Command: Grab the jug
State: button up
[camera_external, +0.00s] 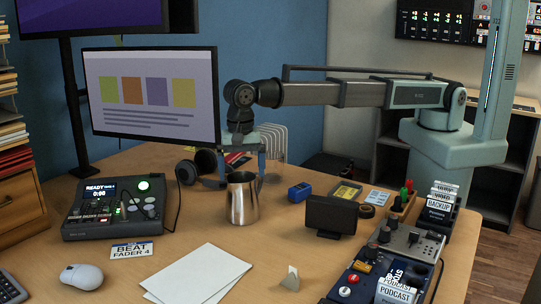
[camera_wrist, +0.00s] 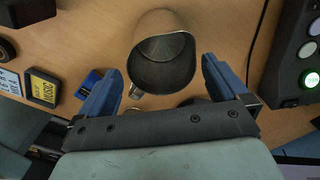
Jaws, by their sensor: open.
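The jug (camera_external: 243,198) is a shiny metal pitcher standing upright on the wooden desk, near the middle of the external view. In the wrist view the jug (camera_wrist: 163,52) is seen from above, its open mouth towards me and its handle at the lower left of the rim. My gripper (camera_external: 245,160) is over the desk just behind the jug, pointing down. In the wrist view my gripper (camera_wrist: 166,78) is open, with one blue finger to each side of the jug.
Headphones (camera_external: 200,168) lie left of the jug, and a small blue device (camera_external: 299,192) lies right. A control deck (camera_external: 115,207) and monitor (camera_external: 152,95) stand at left. A dark small screen (camera_external: 331,215) stands at right. Paper sheets (camera_external: 200,275) lie in front.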

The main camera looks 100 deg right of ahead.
aim_at(242, 186)
jog(key=shift+w+f, duration=0.1)
jog(key=shift+f, duration=2.75)
jog(key=c, duration=1.1)
jog(key=shift+c, duration=0.2)
jog(key=shift+r, duration=0.2)
